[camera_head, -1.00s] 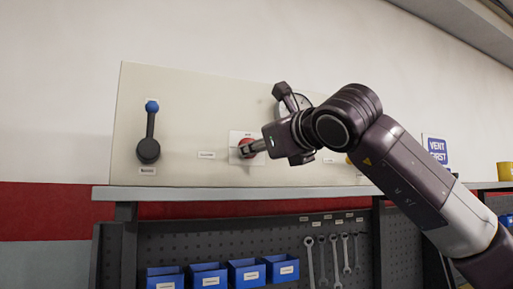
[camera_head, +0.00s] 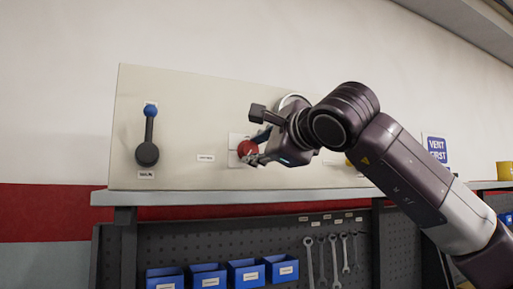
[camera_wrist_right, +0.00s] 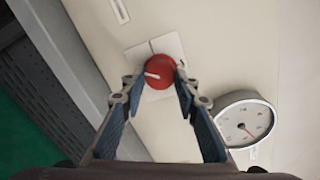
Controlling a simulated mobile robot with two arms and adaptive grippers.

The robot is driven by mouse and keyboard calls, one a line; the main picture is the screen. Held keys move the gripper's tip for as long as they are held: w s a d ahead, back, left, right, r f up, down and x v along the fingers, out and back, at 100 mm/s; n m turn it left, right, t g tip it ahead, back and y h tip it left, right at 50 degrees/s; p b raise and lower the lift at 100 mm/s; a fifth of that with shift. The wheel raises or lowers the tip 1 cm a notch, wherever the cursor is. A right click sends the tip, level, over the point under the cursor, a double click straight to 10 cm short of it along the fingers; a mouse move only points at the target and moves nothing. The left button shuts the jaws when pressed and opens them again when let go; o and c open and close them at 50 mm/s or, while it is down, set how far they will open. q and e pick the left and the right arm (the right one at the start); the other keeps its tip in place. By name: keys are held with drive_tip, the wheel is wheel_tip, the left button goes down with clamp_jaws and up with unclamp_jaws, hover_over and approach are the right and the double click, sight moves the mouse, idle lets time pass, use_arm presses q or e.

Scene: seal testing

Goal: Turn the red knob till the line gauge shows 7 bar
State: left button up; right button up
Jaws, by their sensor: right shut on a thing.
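The red knob (camera_head: 248,149) sits on a white plate on the beige panel; it also shows in the wrist view (camera_wrist_right: 158,72), with a white mark on its face. My right gripper (camera_wrist_right: 158,80) has its two blue-padded fingers on either side of the knob and is shut on it. In the head view the right gripper (camera_head: 257,147) reaches the knob from the right. The round line gauge (camera_wrist_right: 245,120) shows in the wrist view, with a red needle; its numbers are too small to read. In the head view my wrist hides most of the gauge (camera_head: 292,99). My left gripper is out of view.
A black lever with a blue tip (camera_head: 149,130) is on the panel's left. A "VENT FIRST" sign (camera_head: 437,149) hangs at right. Below the ledge (camera_head: 210,197) are blue bins (camera_head: 207,277) and several wrenches (camera_head: 333,258).

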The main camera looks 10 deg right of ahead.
drive_tip(key=shift+n, duration=0.5)
drive_tip(key=o, duration=1.1)
drive_tip(key=shift+s, duration=0.1)
drive_tip(key=shift+o, duration=0.2)
drive_tip(key=v, duration=1.2)
drive_tip(key=shift+a, duration=0.1)
